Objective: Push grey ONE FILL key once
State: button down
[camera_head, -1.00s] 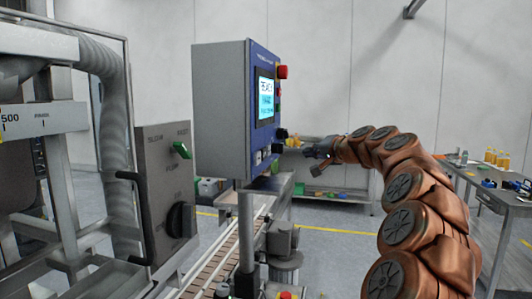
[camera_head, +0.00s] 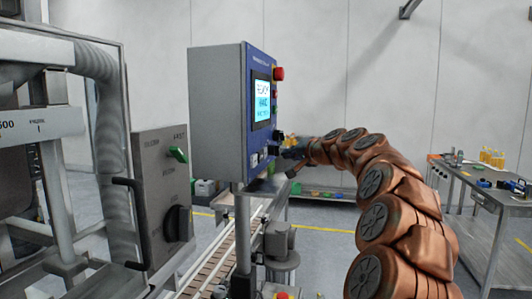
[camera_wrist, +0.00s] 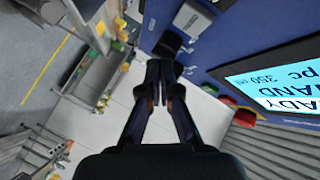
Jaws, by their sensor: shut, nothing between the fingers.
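The blue front of the control cabinet (camera_head: 258,115) faces right, with a lit screen (camera_head: 262,101) on it. Below the screen is a row of small keys; a pale grey key (camera_head: 254,160) shows low on the panel, its label unreadable. In the wrist view a grey square key (camera_wrist: 193,18) stands on the blue panel, beside a black key or knob (camera_wrist: 168,43). My gripper (camera_head: 285,153) is at the lower panel, close to the keys. In the wrist view its fingertips (camera_wrist: 160,70) are together and empty, just short of the black part in the picture. Contact cannot be told.
A red button (camera_head: 278,74) sticks out of the panel's upper edge; red parts (camera_wrist: 244,117) also show beside the screen in the wrist view. A conveyor (camera_head: 215,262) runs below the cabinet. A grey box with a black knob (camera_head: 178,223) stands left. A table (camera_head: 470,180) is at right.

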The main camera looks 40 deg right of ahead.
jog(key=shift+w+a, duration=0.5)
jog(key=shift+w, duration=0.25)
jog(key=shift+w+a, duration=0.45)
jog(key=shift+w, duration=0.25)
jog(key=shift+w+a, duration=0.1)
dwell(0.4)
jog(key=shift+w+a, duration=0.15)
jog(key=shift+w, duration=0.1)
jog(key=shift+w+a, duration=0.25)
jog(key=shift+w, duration=0.1)
dwell(0.9)
jog(key=shift+s, duration=0.15)
jog(key=shift+s+d, duration=0.45)
jog(key=shift+s, duration=0.1)
jog(key=shift+s+d, duration=0.1)
dwell(0.3)
jog(key=s+d, duration=0.1)
jog(key=s, duration=0.1)
jog(key=s+d+b, duration=0.1)
jog(key=s, duration=0.1)
jog(key=shift+d, duration=0.35)
